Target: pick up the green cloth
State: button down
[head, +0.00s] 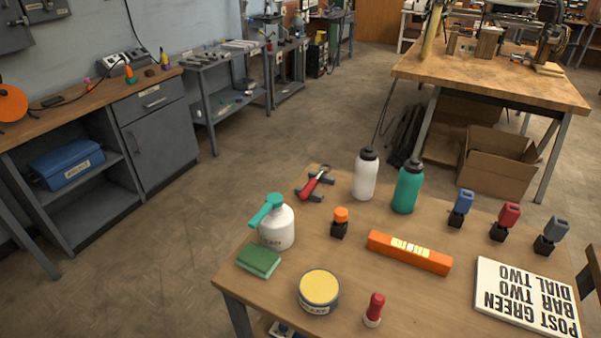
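The green cloth (259,260) lies folded near the left edge of the wooden table (350,262). It sits just in front of a white spray bottle with a teal top (277,226). A round tin with a yellow top (318,289) stands to its right and nearer to me. The cloth's upper face is uncovered. My gripper is not in view.
An orange bar (408,253), an orange-capped bottle (340,223), a red-topped item (374,310), a white bottle (365,174), a teal bottle (407,187) and a lettered board (526,299) share the table. Open floor (150,270) lies to the left.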

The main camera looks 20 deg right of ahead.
aim_at(262, 261)
jog(key=k, duration=0.5)
jog(key=k+z, duration=0.15)
jog(key=z, duration=0.9)
jog(key=j+z, duration=0.2)
jog(key=z, duration=0.25)
jog(key=k+j+z, duration=0.1)
jog(key=z, duration=0.35)
jog(key=k+j, duration=0.15)
jog(key=j, duration=0.25)
jog(key=k+j, duration=0.2)
jog(key=j, duration=0.2)
jog(key=k+j, duration=0.15)
jog(key=j, duration=0.25)
